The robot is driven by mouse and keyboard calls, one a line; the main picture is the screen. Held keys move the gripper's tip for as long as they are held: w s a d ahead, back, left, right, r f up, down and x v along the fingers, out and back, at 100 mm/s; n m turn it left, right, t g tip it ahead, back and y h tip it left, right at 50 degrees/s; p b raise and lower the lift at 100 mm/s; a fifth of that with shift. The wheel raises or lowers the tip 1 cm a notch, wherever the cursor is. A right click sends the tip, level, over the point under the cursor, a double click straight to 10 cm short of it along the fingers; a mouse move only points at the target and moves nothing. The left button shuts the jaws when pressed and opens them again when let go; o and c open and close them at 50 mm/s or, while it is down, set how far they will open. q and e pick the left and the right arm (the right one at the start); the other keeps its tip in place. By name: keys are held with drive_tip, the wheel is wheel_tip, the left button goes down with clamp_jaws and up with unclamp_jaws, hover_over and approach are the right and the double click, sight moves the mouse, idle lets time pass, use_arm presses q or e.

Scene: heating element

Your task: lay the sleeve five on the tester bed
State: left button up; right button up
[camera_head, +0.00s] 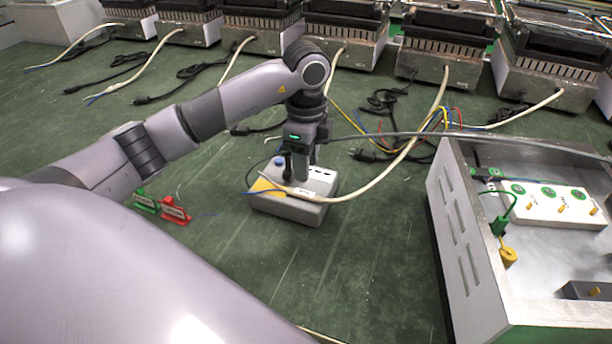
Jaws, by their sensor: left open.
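The tester (298,212) is a small grey box with a white panel, a yellow patch and a blue knob, standing on the green table at the middle. A cream sleeve (398,160) runs from a heater at the back right and curves down to the tester. Its near end lies across the tester's top, with a small white tag and thin coloured wire ends past the left side. My left gripper (301,180) points down right above the tester, open around or just beside the sleeve. The fingers hide part of the contact. My right gripper is not in view.
Several heaters (440,62) with cream sleeves and black plugs line the back. A metal case (465,240) with a white terminal panel stands at the right. Green and red clips (174,212) lie left of the tester. The table in front of the tester is clear.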

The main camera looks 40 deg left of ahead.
use_arm(q)
drive_tip(key=shift+r, duration=2.4)
drive_tip(key=shift+s, duration=0.1)
